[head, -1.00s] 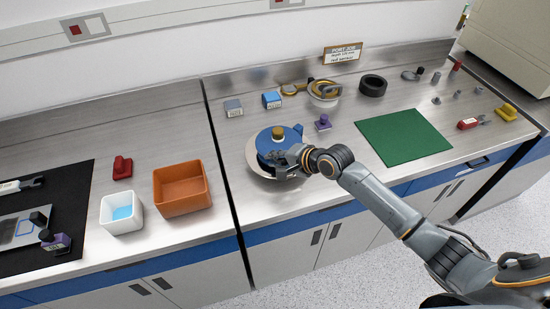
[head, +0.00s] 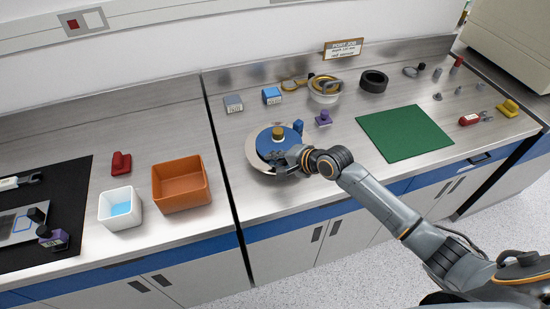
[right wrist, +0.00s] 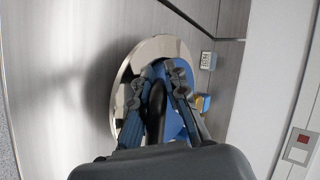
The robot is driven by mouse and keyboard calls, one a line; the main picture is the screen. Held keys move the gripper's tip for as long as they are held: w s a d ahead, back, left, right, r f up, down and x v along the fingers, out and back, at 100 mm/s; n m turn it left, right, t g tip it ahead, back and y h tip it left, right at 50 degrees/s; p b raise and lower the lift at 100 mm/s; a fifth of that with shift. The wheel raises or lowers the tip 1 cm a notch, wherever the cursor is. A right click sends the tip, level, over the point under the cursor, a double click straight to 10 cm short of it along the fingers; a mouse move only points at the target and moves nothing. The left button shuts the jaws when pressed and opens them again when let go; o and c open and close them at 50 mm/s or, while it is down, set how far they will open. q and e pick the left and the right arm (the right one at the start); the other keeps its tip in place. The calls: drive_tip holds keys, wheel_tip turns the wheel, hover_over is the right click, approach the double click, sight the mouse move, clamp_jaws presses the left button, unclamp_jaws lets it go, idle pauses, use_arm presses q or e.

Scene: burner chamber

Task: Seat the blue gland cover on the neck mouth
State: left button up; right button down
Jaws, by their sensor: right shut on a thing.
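My right gripper (head: 283,162) is at the cover's near side. In the right wrist view its fingers close around a dark handle-like piece (right wrist: 157,103) in front of the blue disc (right wrist: 180,75). The neck mouth is hidden, and I cannot tell if the cover touches it. My left gripper is out of view.
A small purple part (head: 323,119) stands right of the flange. A green mat (head: 404,133) lies clear at right; an orange bin (head: 181,186) stands at left.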

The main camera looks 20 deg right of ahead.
drive_tip(key=c, duration=1.3)
unclamp_jaws()
drive_tip(key=shift+r, duration=0.15)
drive_tip(key=shift+s+f, duration=0.1)
drive_tip(key=shift+f, duration=0.15)
drive_tip(key=v, duration=1.2)
drive_tip(key=shift+r, duration=0.15)
